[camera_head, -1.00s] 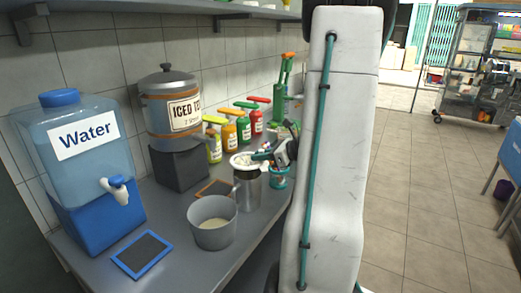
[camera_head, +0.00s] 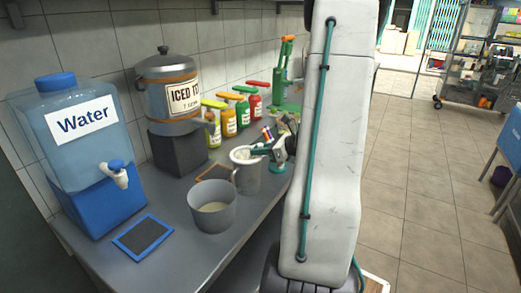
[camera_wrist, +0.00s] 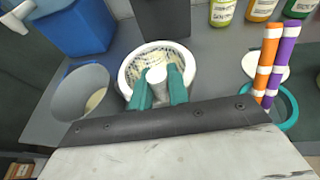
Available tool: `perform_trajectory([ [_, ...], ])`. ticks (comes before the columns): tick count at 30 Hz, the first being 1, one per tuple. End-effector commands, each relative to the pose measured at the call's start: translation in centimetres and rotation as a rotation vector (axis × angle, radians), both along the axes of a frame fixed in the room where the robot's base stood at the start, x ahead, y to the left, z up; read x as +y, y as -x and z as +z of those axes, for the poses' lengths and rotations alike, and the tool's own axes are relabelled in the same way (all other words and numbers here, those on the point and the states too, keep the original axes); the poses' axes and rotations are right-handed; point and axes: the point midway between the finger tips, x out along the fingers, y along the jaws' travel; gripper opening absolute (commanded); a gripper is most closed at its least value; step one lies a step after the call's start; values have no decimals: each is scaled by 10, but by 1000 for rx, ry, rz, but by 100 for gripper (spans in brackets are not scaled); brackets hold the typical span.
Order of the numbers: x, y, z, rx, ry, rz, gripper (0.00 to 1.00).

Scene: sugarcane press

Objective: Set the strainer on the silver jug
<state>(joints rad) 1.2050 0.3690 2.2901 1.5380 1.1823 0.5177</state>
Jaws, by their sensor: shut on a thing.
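The strainer (camera_wrist: 132,64) is a round white ring with a mesh inside. My gripper (camera_wrist: 158,78) has its teal fingers shut on the strainer's pale round grip in the wrist view. In the head view the strainer (camera_head: 243,154) is at the mouth of the silver jug (camera_head: 247,181), and my gripper (camera_head: 264,152) reaches it from the right. The strainer looks about level and over the jug's opening. I cannot tell whether it rests on the rim or hovers just above. In the wrist view the strainer hides the jug.
A grey pot (camera_head: 211,212) with pale contents stands in front of the jug. A teal holder with striped straws (camera_wrist: 272,62) is close on the right. The water dispenser (camera_head: 75,140), iced tea urn (camera_head: 168,95) and several sauce bottles (camera_head: 228,122) stand along the wall.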

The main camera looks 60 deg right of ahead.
Motion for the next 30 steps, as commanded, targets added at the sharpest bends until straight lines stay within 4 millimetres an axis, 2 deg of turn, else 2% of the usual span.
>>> perform_trajectory([
  [12, 0, 2, -3, 3, -2, 0, 0],
  [13, 0, 2, -3, 4, -2, 0, 23],
  [15, 0, 2, -3, 2, -2, 0, 42],
  [21, 0, 1, -3, 1, -1, 0, 43],
  [24, 0, 1, -2, 1, -1, 0, 64],
  [30, 0, 1, -2, 1, -1, 0, 64],
])
